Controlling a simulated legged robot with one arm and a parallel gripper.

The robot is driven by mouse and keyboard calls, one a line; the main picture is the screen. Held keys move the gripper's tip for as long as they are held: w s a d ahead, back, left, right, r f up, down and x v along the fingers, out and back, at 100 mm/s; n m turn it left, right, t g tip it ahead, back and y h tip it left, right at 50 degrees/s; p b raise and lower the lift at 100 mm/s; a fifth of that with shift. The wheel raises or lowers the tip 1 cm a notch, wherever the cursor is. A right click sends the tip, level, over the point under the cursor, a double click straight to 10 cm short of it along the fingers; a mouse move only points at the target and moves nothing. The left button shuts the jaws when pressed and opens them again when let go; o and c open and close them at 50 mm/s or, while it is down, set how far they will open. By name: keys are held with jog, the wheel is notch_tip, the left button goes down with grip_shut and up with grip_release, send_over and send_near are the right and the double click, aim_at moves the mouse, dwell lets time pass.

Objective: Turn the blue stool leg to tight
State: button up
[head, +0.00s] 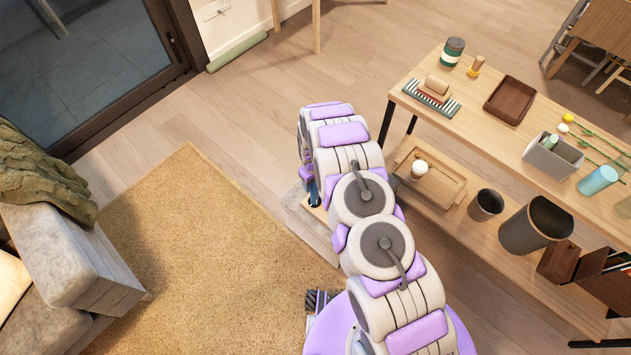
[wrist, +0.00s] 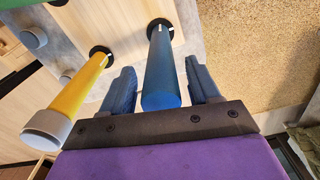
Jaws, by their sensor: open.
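The blue stool leg (wrist: 162,68) stands out from the wooden stool seat (wrist: 130,22) in the wrist view, its far end in a dark round socket. My gripper (wrist: 162,92) is open, with one finger on each side of the blue leg. Gaps show between the leg and both fingers. In the head view my arm covers most of the stool; a small part of the blue leg (head: 314,199) shows beside my arm, next to a bit of the seat.
A yellow leg (wrist: 80,85) with a grey cap stands left of my gripper, close to the left finger. A shag rug (head: 220,270) lies left of my arm. A shelf table (head: 510,135) with several items stands right. A sofa (head: 70,265) is at far left.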

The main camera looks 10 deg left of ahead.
jog(key=shift+c, duration=0.4)
jog(key=c, duration=1)
jog(key=shift+o, duration=0.2)
jog(key=shift+r+p, duration=0.1)
jog(key=shift+p, duration=0.2)
jog(key=shift+d+m+p, duration=0.15)
jog(key=shift+m+p, duration=4.9)
jog(key=shift+m, duration=1.85)
